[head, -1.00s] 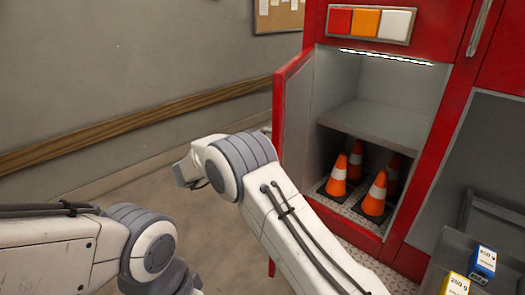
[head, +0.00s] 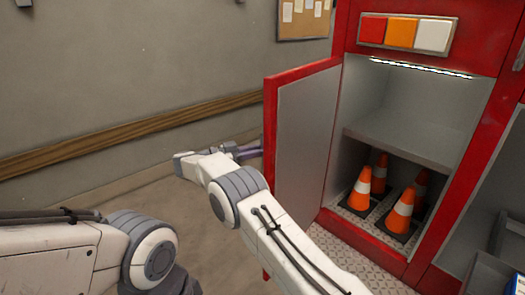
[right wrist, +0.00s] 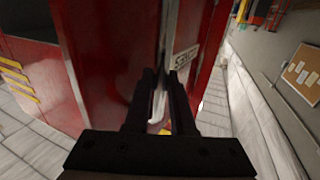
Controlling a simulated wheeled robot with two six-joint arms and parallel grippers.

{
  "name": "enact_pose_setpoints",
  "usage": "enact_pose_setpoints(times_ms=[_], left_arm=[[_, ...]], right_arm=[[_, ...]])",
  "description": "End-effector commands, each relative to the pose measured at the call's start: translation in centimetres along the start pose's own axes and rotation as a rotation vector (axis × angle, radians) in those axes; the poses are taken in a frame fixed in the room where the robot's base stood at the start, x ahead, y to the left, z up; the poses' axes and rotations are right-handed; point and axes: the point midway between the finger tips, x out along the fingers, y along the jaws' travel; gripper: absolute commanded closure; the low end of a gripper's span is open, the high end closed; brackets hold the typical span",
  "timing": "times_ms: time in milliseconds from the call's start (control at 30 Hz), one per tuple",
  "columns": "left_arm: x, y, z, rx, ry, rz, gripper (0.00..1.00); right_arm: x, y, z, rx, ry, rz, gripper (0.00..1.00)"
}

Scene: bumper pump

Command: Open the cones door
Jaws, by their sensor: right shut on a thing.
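The cones door (head: 305,140) is a red-framed panel with a grey inner face. It is hinged on the left of the cones compartment and stands wide open in the head view. Its red outer face (right wrist: 110,75) and a small lettered plate (right wrist: 185,57) show in the right wrist view. My right gripper (head: 248,152) is at the outer side of the door, partly hidden by its edge. In the right wrist view its fingers (right wrist: 162,78) are shut on the pale door handle (right wrist: 158,106). My left gripper is out of view; only my left arm shows.
Several orange-and-white cones (head: 400,212) stand on the compartment floor below a grey shelf (head: 410,148). Red, orange and white panels (head: 402,34) sit above. A wall with a wooden rail (head: 100,143) and a noticeboard (head: 304,18) lies left. The floor between wall and door is clear.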

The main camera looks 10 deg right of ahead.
Motion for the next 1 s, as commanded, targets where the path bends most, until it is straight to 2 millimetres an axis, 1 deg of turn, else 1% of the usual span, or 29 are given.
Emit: enact_pose_setpoints(times_ms=[33, 400, 433, 467, 500, 833, 1000], left_arm=[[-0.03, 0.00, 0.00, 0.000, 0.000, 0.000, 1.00], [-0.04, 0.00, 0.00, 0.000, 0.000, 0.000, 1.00], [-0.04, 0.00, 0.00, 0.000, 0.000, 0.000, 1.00], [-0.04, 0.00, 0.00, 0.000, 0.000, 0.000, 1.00], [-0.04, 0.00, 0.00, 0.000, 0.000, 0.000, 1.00], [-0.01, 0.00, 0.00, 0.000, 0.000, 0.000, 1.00], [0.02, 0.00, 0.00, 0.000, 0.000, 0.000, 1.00]], right_arm=[[0.52, -0.18, -0.30, 0.007, 0.003, 0.003, 1.00], [0.28, -0.30, -0.33, 0.007, 0.003, 0.000, 1.00], [0.28, -0.30, -0.34, 0.007, 0.003, 0.000, 0.74], [0.28, -0.31, -0.34, 0.007, 0.003, 0.000, 0.62], [0.27, -0.29, -0.34, 0.007, 0.003, 0.000, 0.48], [-0.07, -0.20, -0.14, 0.003, 0.001, 0.001, 0.48], [-0.12, 0.24, -0.12, 0.003, 0.001, 0.023, 0.48]])
